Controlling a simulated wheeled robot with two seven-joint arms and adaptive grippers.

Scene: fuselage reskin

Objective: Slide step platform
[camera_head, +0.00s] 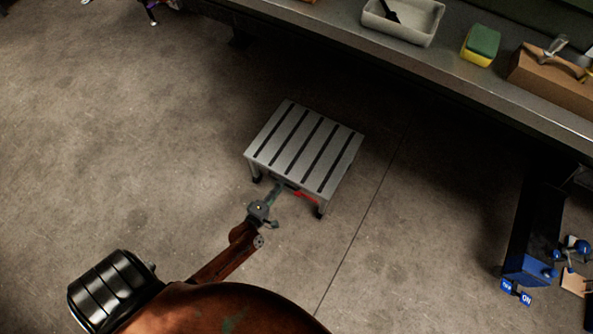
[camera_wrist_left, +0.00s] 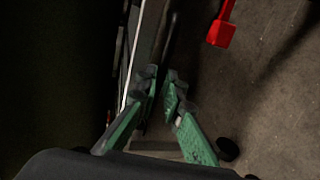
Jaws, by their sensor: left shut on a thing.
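The step platform (camera_head: 305,146) is a low grey metal step with dark grip strips on its top. It stands upright on the concrete floor in the middle of the head view. My left gripper (camera_head: 277,190) reaches its near edge from below. In the left wrist view, the green fingers of my left gripper (camera_wrist_left: 160,100) are closed around a dark bar (camera_wrist_left: 172,40) on the platform's side. A red part (camera_head: 306,196) shows under the near edge, and a red piece also shows in the left wrist view (camera_wrist_left: 220,33). My right gripper is not in view.
A workbench (camera_head: 470,80) runs along the top right, bearing a grey tray (camera_head: 420,28), a green and yellow sponge (camera_head: 481,45) and a cardboard-coloured box (camera_head: 550,80). The floor around the platform is clear.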

